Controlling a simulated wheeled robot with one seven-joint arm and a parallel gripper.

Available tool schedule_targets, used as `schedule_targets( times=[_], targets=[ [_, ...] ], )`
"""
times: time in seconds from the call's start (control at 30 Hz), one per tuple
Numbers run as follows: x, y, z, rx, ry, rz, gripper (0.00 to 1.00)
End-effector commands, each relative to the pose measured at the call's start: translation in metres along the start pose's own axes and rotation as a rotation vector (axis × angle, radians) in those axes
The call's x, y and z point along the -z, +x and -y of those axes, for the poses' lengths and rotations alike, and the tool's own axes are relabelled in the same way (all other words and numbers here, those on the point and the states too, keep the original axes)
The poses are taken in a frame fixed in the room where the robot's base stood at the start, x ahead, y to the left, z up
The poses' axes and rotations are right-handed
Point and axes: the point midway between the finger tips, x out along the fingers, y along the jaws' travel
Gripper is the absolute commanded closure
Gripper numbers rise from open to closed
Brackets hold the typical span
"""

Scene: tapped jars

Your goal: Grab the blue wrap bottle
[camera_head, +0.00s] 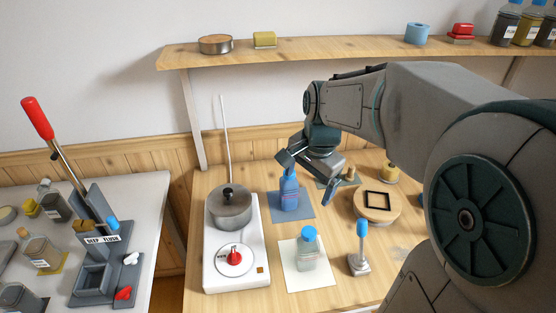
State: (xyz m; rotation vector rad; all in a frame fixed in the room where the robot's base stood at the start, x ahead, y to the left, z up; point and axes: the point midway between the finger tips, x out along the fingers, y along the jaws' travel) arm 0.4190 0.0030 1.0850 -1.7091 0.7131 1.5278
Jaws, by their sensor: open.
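The blue wrap bottle (289,196) stands upright on a blue-grey mat (304,212) on the wooden table, just right of the hot plate. My gripper (307,181) is open and empty, reaching down from the right. One finger is above and behind the bottle's top in the picture, the other to its right. The bottle's top is close to the fingers and partly overlapped by them. I cannot tell from this one view whether they touch it.
A pot (229,208) stands on the white hot plate (209,274) at left. A blue-topped stand (360,249) and a round wooden board (364,211) are to the right. A shelf (345,50) runs above.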

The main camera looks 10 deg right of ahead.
Motion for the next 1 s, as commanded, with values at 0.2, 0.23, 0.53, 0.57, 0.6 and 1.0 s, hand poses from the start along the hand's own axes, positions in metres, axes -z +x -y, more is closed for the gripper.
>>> schedule_targets(
  times=[0.2, 0.23, 0.53, 0.57, 0.6, 1.0],
  targets=[
    [0.046, 0.012, 0.062, -0.064, 0.540, 0.018, 0.12],
    [0.052, 0.016, 0.069, -0.073, 0.614, 0.016, 0.12],
    [0.093, 0.053, 0.125, -0.140, 1.197, -0.047, 0.12],
    [0.095, 0.056, 0.128, -0.143, 1.232, -0.053, 0.12],
    [0.098, 0.059, 0.131, -0.146, 1.272, -0.060, 0.12],
    [0.101, 0.113, 0.130, -0.157, 1.367, -0.077, 0.12]
  ],
)
